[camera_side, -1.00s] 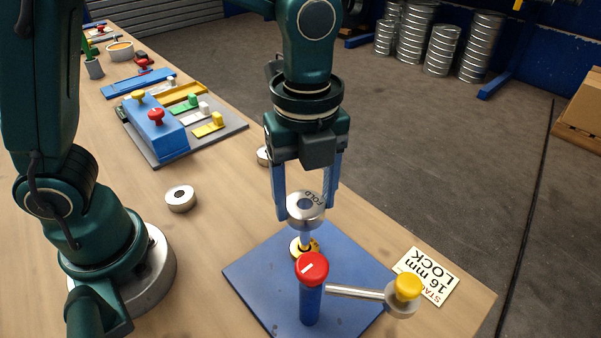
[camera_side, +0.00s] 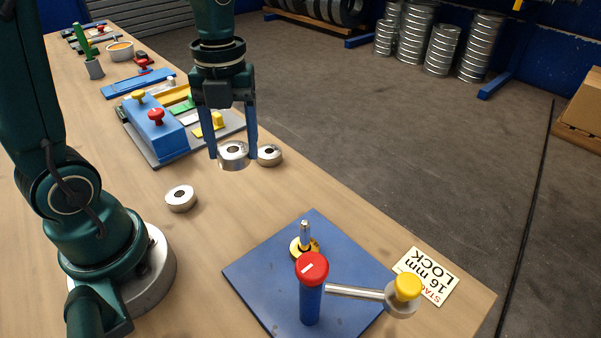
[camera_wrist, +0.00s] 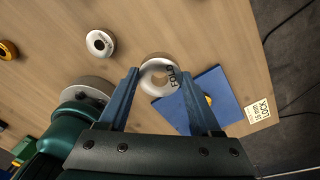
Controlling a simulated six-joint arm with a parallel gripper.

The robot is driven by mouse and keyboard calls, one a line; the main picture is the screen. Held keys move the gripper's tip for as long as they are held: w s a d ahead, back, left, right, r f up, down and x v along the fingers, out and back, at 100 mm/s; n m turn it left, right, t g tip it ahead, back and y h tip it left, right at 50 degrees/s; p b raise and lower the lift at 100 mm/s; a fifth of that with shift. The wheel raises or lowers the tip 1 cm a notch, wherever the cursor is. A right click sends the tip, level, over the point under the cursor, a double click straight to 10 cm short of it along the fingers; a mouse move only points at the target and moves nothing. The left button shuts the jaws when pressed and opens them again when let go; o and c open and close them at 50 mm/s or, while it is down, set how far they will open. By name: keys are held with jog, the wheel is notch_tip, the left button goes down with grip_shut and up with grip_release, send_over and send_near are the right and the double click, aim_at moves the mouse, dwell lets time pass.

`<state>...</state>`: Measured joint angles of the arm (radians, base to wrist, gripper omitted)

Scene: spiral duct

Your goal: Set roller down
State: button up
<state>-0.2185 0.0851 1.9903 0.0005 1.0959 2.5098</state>
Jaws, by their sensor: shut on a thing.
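A second silver roller (camera_side: 270,155) lies just right of my gripper. A third roller (camera_side: 180,198) lies on the table to the lower left; it also shows in the wrist view (camera_wrist: 99,43).
A blue plate (camera_side: 262,265) carries a bare upright spindle (camera_side: 305,234), a red-capped post (camera_side: 312,268) and a yellow-knobbed lever (camera_side: 407,288). A grey tray (camera_side: 233,125) with coloured blocks stands behind my gripper. Wooden table is clear between the loose roller and the plate.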

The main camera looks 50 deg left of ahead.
jog(key=s+a+n, duration=0.3)
jog(key=a+n, duration=0.1)
jog(key=a, duration=0.4)
send_over(260, 206)
notch_tip(260, 206, down, 6)
jog(key=shift+f, duration=2.1)
jog(key=shift+f, duration=0.2)
jog(key=o, duration=1.2)
jog(key=shift+r, duration=0.1)
